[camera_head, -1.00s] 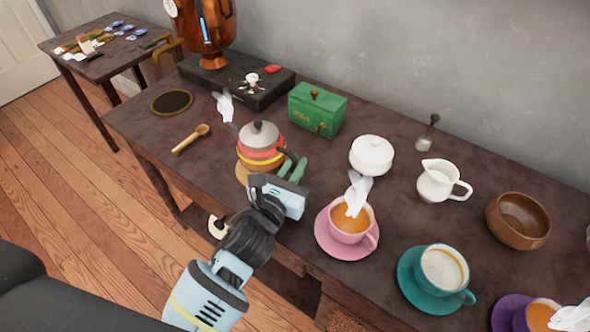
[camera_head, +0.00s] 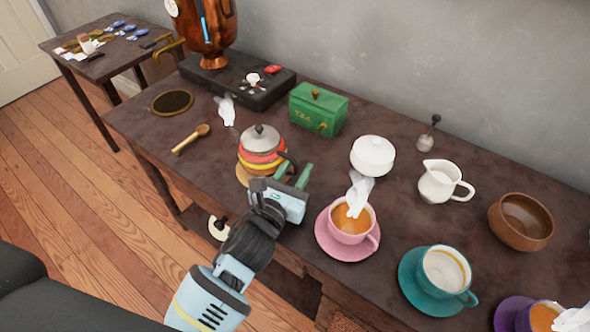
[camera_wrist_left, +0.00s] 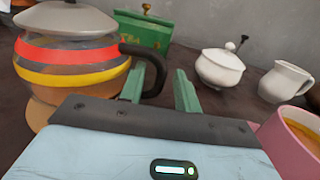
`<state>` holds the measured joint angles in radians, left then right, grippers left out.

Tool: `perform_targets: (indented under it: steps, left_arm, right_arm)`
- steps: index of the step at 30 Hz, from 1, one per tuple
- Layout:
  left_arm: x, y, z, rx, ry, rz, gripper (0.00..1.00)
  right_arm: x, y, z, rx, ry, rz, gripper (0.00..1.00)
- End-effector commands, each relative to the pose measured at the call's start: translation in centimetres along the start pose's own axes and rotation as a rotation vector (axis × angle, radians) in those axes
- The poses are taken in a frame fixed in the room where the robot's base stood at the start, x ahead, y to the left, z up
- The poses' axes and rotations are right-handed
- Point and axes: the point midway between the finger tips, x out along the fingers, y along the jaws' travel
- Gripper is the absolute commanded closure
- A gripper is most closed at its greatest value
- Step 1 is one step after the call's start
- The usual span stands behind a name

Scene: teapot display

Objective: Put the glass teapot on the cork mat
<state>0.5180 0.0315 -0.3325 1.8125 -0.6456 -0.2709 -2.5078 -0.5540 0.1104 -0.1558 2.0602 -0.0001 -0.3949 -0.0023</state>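The glass teapot (camera_head: 262,158) has red and yellow bands, a grey lid and a black handle. It stands upright on the tan cork mat (camera_head: 243,176), whose edge shows at its left. The teapot (camera_wrist_left: 72,62) and the mat (camera_wrist_left: 40,114) also show in the left wrist view. My left gripper (camera_head: 292,176) is at the handle side, with its green fingers apart. In the left wrist view the fingers (camera_wrist_left: 165,88) are open with the handle's outer curve between them. Contact with the handle cannot be told. My right gripper is not in view.
A pink cup (camera_head: 350,224) on its saucer stands close right of my gripper. A green tea box (camera_head: 316,112) and a white lidded bowl (camera_head: 372,156) stand behind. A wooden spoon (camera_head: 190,140) and a dark round mat (camera_head: 171,102) lie left, with free table around them.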

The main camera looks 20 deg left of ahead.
Motion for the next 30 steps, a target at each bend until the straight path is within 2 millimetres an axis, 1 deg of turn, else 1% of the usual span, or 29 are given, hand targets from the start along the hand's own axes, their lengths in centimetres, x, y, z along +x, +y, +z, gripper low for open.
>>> perform_targets:
  steps: [3, 5, 8, 15, 21, 25, 30]
  left_arm:
    - [0.0, 0.0, 0.4, 0.0, -0.001, 0.0, 0.68]
    - [-0.4, 0.0, 0.3, 0.001, 0.001, 0.0, 0.68]
    - [-1.7, 0.0, 0.2, 0.001, 0.002, 0.0, 0.68]
    - [-6.3, 0.0, 0.2, 0.001, 0.003, 0.0, 0.68]
    - [-9.7, 0.0, 0.2, 0.0, 0.003, 0.0, 0.68]
    - [-11.1, 0.0, 0.2, 0.0, 0.002, 0.0, 0.68]
    - [-11.9, 0.0, 0.3, 0.0, 0.001, 0.0, 0.68]
  right_arm:
    - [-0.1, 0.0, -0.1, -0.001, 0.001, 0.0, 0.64]
    - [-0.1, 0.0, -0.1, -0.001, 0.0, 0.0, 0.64]
    - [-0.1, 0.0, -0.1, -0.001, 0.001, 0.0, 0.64]
    - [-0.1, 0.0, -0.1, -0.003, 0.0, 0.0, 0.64]
    - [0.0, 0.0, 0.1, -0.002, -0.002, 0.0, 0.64]
    - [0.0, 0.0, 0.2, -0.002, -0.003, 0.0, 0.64]
    - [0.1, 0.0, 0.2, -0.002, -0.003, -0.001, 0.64]
